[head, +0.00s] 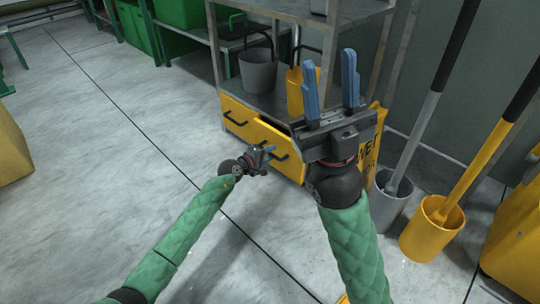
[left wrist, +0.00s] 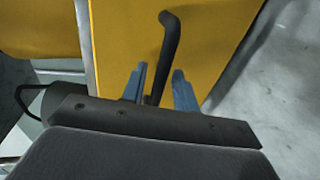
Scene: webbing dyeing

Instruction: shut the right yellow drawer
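The right yellow drawer (head: 291,167) is low in the grey shelf unit, partly hidden behind my grippers. It seems to stand out from the left drawer, but how far is hard to tell. My left gripper (head: 269,153) is at its front. In the left wrist view, the right drawer's front (left wrist: 205,42) fills the middle, and its dark bar handle (left wrist: 168,45) runs down between the blue fingers of my left gripper (left wrist: 160,88). The fingers are apart, with a gap beside the handle. My right gripper (head: 331,88) is raised close to the camera, open and empty.
The left yellow drawer (head: 236,117) is beside the right one. A grey bucket (head: 258,76) and a yellow bucket (head: 294,90) stand on the shelf above. To the right are tall-handled tools in a grey holder (head: 387,208) and a yellow holder (head: 431,232).

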